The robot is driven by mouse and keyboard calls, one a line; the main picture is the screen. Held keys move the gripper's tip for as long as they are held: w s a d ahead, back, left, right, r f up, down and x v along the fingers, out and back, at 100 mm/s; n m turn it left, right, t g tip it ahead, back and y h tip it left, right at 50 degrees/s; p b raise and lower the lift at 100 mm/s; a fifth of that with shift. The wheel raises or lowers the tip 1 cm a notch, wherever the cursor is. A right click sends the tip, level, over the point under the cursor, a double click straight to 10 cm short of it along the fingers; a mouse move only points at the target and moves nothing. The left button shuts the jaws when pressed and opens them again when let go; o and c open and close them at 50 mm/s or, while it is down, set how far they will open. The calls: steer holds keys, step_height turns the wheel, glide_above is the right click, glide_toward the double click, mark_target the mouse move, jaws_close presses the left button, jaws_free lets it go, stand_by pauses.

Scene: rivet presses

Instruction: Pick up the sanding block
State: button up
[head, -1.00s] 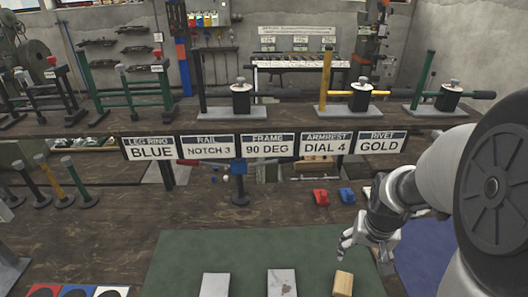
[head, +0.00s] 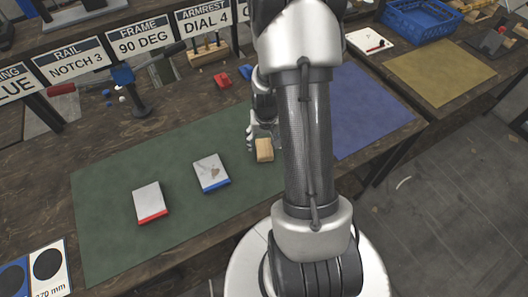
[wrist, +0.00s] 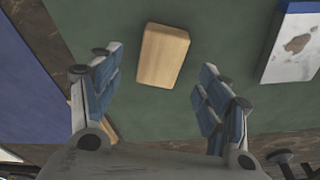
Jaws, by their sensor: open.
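A small tan wooden block, which looks like the sanding block (head: 264,150), lies on the green mat (head: 130,180) near its right side. In the wrist view the block (wrist: 163,56) lies flat, slightly tilted, between and just beyond the two open fingers. My gripper (wrist: 160,66) is open and empty above the mat, with no finger seen touching the block. In the head view my gripper (head: 254,132) is right beside the block, partly hidden by my arm.
Two whitish flat pieces, one with a blue edge (head: 211,173) and one with a red edge (head: 150,203), lie left of the block. A blue mat (head: 362,115) lies to the right. Small red (head: 221,79) and blue items are behind. The green mat's front is clear.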

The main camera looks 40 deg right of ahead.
mark_target(264, 147)
steer(key=f, duration=0.2)
steer(key=f+b, duration=0.1)
steer(key=w+f+b, duration=0.1)
steer(key=f, duration=0.1)
steer(key=shift+d+f, duration=0.3)
steer(key=shift+f, duration=0.05)
steer(key=shift+r, duration=0.1)
steer(key=shift+c, duration=0.5)
steer(key=c, duration=1.1)
steer(key=shift+c, duration=0.2)
step_height(264, 147, up, 20)
steer(key=p, duration=0.6)
